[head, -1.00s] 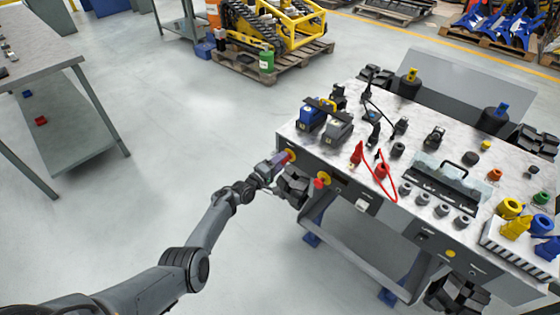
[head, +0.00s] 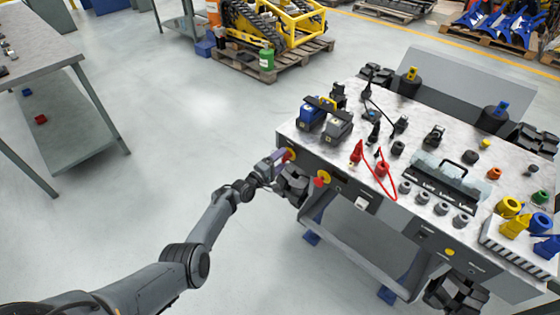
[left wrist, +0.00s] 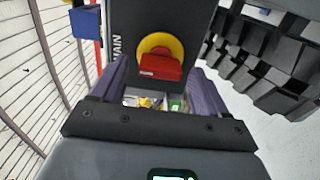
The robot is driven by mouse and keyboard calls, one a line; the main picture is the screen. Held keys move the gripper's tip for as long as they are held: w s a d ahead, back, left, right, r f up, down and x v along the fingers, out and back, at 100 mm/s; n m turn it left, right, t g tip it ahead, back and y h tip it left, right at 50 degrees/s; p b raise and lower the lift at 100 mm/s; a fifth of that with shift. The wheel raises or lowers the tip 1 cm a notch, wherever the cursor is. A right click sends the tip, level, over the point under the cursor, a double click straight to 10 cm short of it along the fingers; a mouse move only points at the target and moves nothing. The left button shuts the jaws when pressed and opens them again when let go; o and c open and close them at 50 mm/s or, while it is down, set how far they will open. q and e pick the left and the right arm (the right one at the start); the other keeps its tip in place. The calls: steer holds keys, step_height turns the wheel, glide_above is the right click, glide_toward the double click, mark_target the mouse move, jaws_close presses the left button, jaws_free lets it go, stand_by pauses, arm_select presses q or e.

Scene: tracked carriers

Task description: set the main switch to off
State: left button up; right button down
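The main switch (left wrist: 160,66) is a red handle on a yellow round plate, on a dark panel marked MAIN. In the left wrist view its handle lies crosswise in the picture. In the head view the switch (head: 290,154) is on the left end of the bench-like carrier's front, partly behind my gripper. My left gripper (head: 278,160) is at the switch. Its two purple fingers are apart in the left wrist view (left wrist: 161,85), one on each side of the handle, with gaps showing. Contact is not visible. My right gripper is not in view.
A second red-and-yellow control (head: 322,179) sits just right of the switch. A black track (head: 294,186) is close below the gripper. Blue and grey battery-like blocks (head: 312,118) stand on the top above. The floor (head: 190,120) to the left is clear.

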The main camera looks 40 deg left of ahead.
arm_select(q)
steer(key=shift+s, duration=0.1)
steer(key=s+p, duration=0.5)
steer(key=s, duration=0.5)
steer(key=shift+s+a+p, duration=0.25)
steer(key=shift+s+p, duration=0.1)
steer(key=shift+p, duration=0.05)
